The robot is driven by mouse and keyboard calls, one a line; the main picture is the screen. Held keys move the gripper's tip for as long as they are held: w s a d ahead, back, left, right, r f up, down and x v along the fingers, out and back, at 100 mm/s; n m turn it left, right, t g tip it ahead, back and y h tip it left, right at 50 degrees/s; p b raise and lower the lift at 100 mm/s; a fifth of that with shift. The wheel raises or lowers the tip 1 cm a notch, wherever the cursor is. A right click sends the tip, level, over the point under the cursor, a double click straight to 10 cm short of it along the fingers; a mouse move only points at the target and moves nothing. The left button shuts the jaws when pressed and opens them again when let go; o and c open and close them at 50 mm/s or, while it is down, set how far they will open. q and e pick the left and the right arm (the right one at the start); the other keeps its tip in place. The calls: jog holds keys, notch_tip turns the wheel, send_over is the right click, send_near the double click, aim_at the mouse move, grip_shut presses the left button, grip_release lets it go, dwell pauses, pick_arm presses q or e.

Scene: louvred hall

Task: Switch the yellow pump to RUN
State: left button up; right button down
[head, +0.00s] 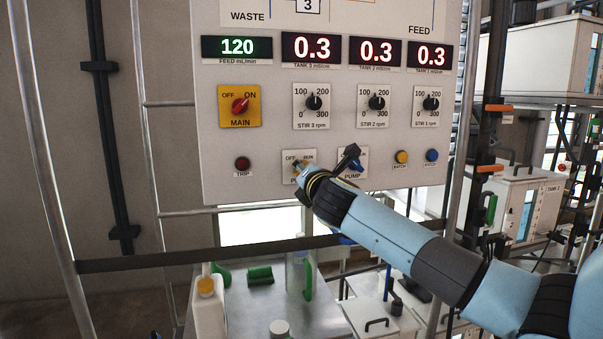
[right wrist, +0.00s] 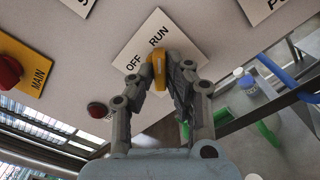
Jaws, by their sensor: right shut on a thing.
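The yellow pump switch (right wrist: 158,64) sits on a white plate marked OFF and RUN, low on the control panel (head: 270,140). In the head view my right arm reaches in from the right to the knob. The fingers hide part of the knob, and I cannot tell for sure which mark it points at. My left gripper is not in view.
A second pump plate with a blue knob (head: 357,165) is just right, partly behind my gripper. The red MAIN switch (head: 240,105) is up left, the TRIP lamp (head: 242,163) left. A dark rail (head: 190,257) crosses below.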

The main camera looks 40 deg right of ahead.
jog(key=c, duration=1.2)
grip_release()
jog(key=shift+c, duration=0.2)
jog(key=shift+s, duration=0.1)
jog(key=p+v, duration=0.2)
jog(key=v, duration=0.5)
